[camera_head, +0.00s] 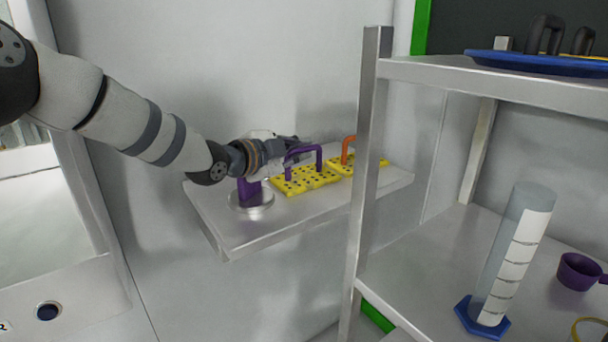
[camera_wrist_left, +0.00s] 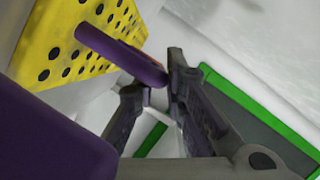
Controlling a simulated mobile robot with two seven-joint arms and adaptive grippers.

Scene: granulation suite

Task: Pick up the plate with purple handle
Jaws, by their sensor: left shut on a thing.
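The plate with the purple handle is a yellow perforated plate (camera_head: 304,181) on a metal wall shelf. Its purple handle (camera_head: 304,149) arches above it. My left gripper (camera_head: 297,145) comes in from the left at handle height. In the left wrist view, the fingers (camera_wrist_left: 160,92) are shut on the purple handle bar (camera_wrist_left: 122,54), with the holed plate (camera_wrist_left: 75,45) at upper left. In the head view, the plate appears to rest on the shelf. The finger contact is partly hidden there. My right gripper is in neither view.
The wall shelf (camera_head: 225,229) also holds a yellow plate with an orange handle (camera_head: 348,150), close to the right. A round metal disc with a purple handle (camera_head: 252,199) stands under my left wrist. A rack upright (camera_head: 367,170) stands in front of the shelf's right part.

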